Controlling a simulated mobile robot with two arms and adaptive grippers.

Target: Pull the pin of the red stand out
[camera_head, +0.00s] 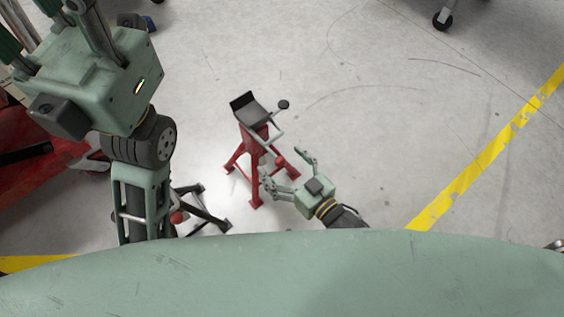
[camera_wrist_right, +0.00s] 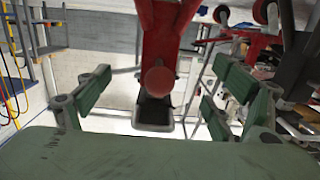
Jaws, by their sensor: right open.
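The red stand (camera_head: 256,150) stands on the floor near the centre of the head view, with a dark angled top and splayed legs. A round red knob (camera_head: 281,161), which looks like the end of its pin, sticks out toward my right gripper (camera_head: 283,164). In the right wrist view the knob (camera_wrist_right: 159,80) shows in front of the red column (camera_wrist_right: 163,28), between the open fingers of my right gripper (camera_wrist_right: 160,88). The fingers are apart on both sides of it, with clear gaps. The pin's shaft is hidden behind the knob. My left gripper is not visible.
A dark-legged stand (camera_head: 207,212) with a red knob is partly hidden behind my left arm. Red equipment (camera_head: 40,150) is at the left edge. A yellow floor line (camera_head: 480,160) crosses the right side.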

